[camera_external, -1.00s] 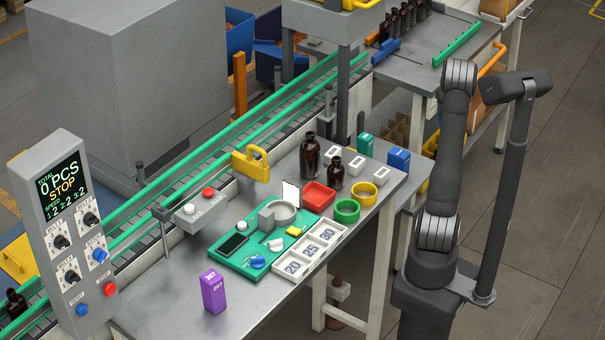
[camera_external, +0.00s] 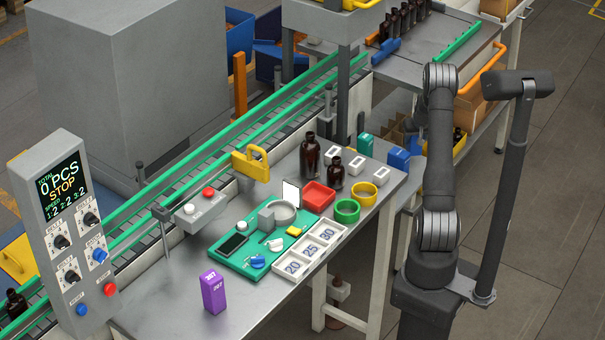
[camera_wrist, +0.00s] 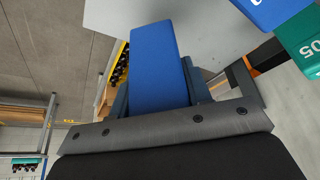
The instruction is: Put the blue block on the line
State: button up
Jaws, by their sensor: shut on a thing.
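A plain blue block (camera_wrist: 158,55) fills the middle of the wrist view. My gripper (camera_wrist: 157,92) is shut on it, with a dark finger on each side, and the block juts out past them. In the wrist view it is in front of a grey surface. In the external view my gripper and the held block are hidden behind my arm. The line is the conveyor (camera_external: 225,138) with green rails, running diagonally behind the table. Another blue block (camera_external: 398,158) stands at the table's right end; a blue block (camera_wrist: 262,8) also shows at the wrist view's top right.
A green block (camera_external: 366,143) stands left of the standing blue block. Brown bottles (camera_external: 310,157), a red tray (camera_external: 319,195), green and yellow rings and white number tiles crowd the table (camera_external: 150,312). A purple block (camera_external: 213,292) stands near the front. A control panel (camera_external: 65,235) is at left.

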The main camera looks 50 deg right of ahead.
aim_at(413, 147)
jog(key=shift+w+f, duration=0.2)
jog(key=shift+f, duration=1.9)
jog(key=shift+f, duration=0.15)
jog(key=o, duration=1.1)
jog(key=v, duration=1.2)
